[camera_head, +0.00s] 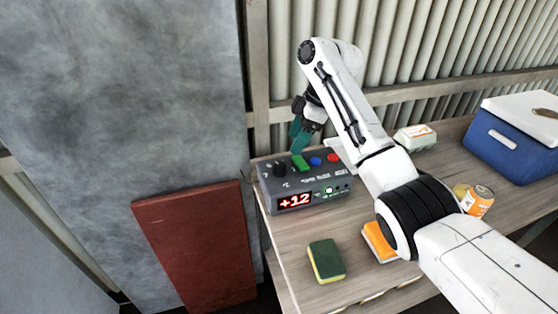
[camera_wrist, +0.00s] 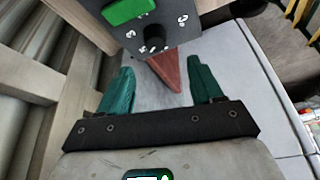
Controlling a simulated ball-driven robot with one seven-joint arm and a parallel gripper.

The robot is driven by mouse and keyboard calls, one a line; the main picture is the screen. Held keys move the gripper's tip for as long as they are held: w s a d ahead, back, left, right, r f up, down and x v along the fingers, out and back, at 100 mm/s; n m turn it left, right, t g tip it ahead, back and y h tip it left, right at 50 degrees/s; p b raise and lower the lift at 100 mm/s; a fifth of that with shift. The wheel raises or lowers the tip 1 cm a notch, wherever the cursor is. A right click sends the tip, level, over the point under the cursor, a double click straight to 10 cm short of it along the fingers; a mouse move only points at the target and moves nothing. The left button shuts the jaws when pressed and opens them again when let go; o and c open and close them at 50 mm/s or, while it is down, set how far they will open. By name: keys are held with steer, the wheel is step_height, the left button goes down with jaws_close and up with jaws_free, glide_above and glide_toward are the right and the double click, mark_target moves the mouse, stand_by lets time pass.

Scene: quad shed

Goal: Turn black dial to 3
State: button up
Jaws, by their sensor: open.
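A grey control box (camera_head: 310,190) stands on the wooden bench with a red-lit display (camera_head: 295,201) reading +12. The black dial (camera_head: 280,168) is on the left part of its top, left of a green switch (camera_head: 300,163). In the wrist view the black dial (camera_wrist: 153,43) shows just beyond my fingertips, with the green switch (camera_wrist: 130,10) beside it and small white marks around it. My gripper (camera_head: 299,143) is above the box with its teal fingers apart and empty; the fingers also show in the wrist view (camera_wrist: 160,68). The dial's setting is too small to read.
Blue (camera_head: 315,161) and red (camera_head: 333,157) buttons are on the box. A red board (camera_head: 198,248) leans at left.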

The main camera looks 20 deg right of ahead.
mark_target(280, 165)
steer(key=x, duration=0.9)
steer(key=shift+w+f, duration=0.4)
steer(key=shift+w, duration=0.05)
steer(key=shift+c, duration=0.2)
steer(key=c, duration=1)
steer(key=shift+o, duration=0.2)
steer(key=shift+r+p, duration=0.1)
steer(key=shift+p, duration=0.35)
